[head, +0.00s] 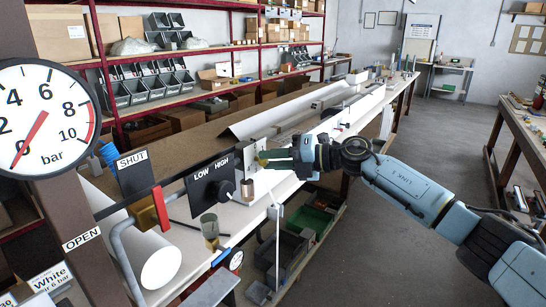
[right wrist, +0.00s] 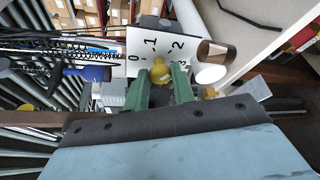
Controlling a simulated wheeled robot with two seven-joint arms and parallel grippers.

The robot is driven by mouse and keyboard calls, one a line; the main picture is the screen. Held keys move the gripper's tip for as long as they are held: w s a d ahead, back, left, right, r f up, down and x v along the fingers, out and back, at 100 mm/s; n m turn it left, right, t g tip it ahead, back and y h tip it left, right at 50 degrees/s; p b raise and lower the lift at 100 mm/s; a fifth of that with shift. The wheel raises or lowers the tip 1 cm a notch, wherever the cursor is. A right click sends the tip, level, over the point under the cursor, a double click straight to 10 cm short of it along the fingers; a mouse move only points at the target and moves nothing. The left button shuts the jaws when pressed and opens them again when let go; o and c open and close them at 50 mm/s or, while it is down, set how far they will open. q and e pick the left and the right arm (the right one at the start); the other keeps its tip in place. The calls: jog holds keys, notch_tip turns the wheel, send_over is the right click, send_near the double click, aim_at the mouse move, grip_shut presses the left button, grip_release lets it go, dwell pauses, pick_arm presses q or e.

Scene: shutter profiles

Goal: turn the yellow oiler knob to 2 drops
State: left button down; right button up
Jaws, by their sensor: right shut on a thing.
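The yellow oiler knob (right wrist: 160,71) sits in front of a white dial plate (right wrist: 141,40) in the right wrist view. The plate carries the numbers 0, 1, 2 and 3, running from left over the top to the right. My right gripper (right wrist: 161,83) is shut on the knob, one green finger on each side. In the head view my right gripper (head: 268,157) reaches in from the right at the bench, and the knob is hidden there. Which number the knob points to cannot be told. My left gripper is not in view.
A black LOW/HIGH plate (head: 211,182) with a dark knob, a red-and-yellow valve (head: 153,207) and a large pressure gauge (head: 44,119) stand left of my right gripper. The floor on the right (head: 440,140) is clear.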

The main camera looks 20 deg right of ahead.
jog(key=shift+n, duration=0.4)
jog(key=o, duration=1)
jog(key=b+v, duration=0.2)
jog(key=v, duration=1.1)
jog(key=shift+s+r, duration=0.15)
jog(key=shift+s, duration=0.1)
jog(key=shift+w+d, duration=0.1)
